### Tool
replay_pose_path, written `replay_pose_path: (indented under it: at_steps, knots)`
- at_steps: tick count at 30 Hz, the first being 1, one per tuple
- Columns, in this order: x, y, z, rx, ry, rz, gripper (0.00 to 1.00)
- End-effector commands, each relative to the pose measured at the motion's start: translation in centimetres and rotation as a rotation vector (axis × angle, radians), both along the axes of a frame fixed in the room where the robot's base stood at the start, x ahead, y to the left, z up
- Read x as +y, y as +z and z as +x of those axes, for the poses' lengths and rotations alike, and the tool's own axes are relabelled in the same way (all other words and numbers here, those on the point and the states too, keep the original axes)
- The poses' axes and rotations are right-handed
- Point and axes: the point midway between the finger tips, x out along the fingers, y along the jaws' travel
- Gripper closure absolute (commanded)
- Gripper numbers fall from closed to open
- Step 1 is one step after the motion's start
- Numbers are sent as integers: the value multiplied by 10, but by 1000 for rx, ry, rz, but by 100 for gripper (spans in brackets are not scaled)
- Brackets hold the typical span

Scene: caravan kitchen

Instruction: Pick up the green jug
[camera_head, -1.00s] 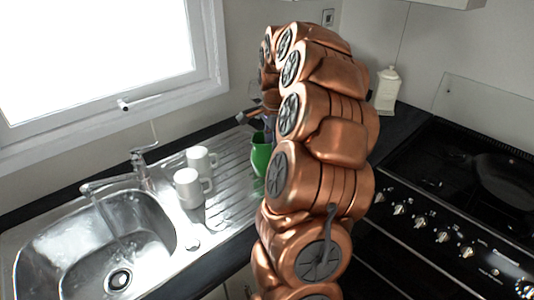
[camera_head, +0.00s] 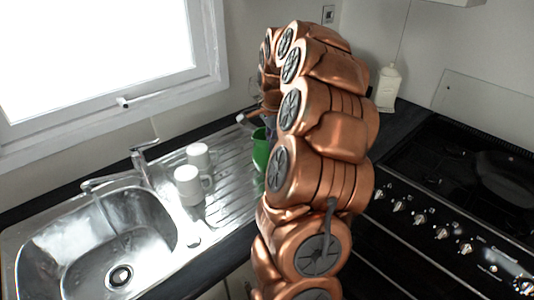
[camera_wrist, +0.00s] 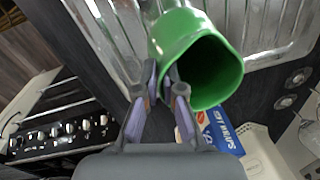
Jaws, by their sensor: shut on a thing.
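The green jug (camera_wrist: 195,45) fills the upper middle of the wrist view, with its wide open mouth facing the camera. My gripper (camera_wrist: 168,85) is shut on the jug's near side, at its rim or handle; the exact contact is partly hidden by the fingers. In the head view the jug (camera_head: 260,150) shows at the right end of the steel drainer, partly covered by my copper arm. I cannot tell whether its base touches the drainer. My gripper is mostly hidden behind the arm there.
Two white mugs (camera_head: 188,183) stand on the drainer (camera_head: 232,190), left of the jug. The sink (camera_head: 95,245) lies further left. A black hob (camera_head: 470,180) is at the right, with a white bottle (camera_head: 387,88) behind. A blue-and-white box (camera_wrist: 225,135) shows in the wrist view.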

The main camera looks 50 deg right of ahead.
Motion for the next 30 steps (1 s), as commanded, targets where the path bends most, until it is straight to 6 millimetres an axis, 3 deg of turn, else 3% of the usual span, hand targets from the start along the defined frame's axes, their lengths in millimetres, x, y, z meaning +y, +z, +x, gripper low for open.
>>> replay_pose_path:
  at_steps: [18,30]
  knots:
    - [0,1,0,0,0,0,100]
    - [-1,25,0,-2,-1,-2,100]
